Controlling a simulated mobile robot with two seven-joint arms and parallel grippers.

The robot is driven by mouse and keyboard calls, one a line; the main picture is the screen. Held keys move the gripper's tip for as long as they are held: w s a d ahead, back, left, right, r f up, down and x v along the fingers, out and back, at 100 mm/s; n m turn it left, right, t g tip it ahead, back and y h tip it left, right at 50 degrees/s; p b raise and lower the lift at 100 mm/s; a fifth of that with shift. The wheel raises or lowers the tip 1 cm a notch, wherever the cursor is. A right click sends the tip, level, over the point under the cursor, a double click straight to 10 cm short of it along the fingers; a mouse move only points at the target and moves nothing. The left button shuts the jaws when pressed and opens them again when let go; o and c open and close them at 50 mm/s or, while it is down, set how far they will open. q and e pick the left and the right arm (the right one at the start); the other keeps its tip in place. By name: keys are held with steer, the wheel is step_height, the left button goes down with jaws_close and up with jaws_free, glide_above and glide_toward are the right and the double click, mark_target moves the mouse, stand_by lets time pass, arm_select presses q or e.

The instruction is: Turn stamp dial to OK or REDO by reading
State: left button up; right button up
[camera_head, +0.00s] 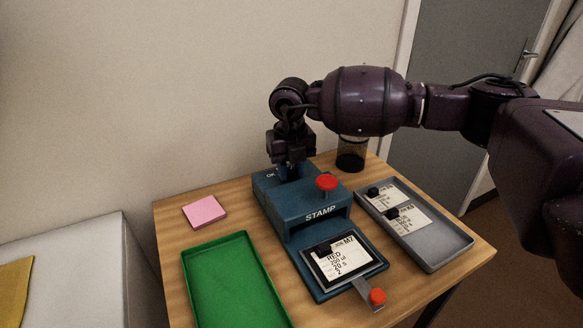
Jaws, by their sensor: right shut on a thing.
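The blue stamp machine (272,204) stands in the middle of the wooden table, marked STAMP on its front. Its red knob (327,182) is on top at the right. A card (345,262) reading M7 and RED, with several lines and a black clip, lies in the dark frame at the machine's front. My right gripper (290,173) points down at the back of the machine's top, shut on the dial, which its jaws mostly hide. An OK mark shows just left of the jaws; no REDO mark is visible. My left gripper is not in view.
A grey tray (456,242) with two clipped cards (408,219) lies at the right. An empty green tray (232,284) lies at the left front, with a pink pad (204,211) behind it. A dark cup (351,154) stands at the back. A red-tipped lever (376,297) sticks out in front.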

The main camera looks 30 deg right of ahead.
steer(key=shift+r+n+p, duration=0.2)
steer(key=shift+n+p, duration=0.25)
steer(key=shift+n, duration=0.65)
steer(key=shift+n+p, duration=0.3)
steer(key=shift+n, duration=0.8)
steer(key=shift+f+n, duration=0.15)
steer(key=shift+n, duration=1.05)
steer(key=o, duration=0.9)
steer(key=shift+o, duration=0.2)
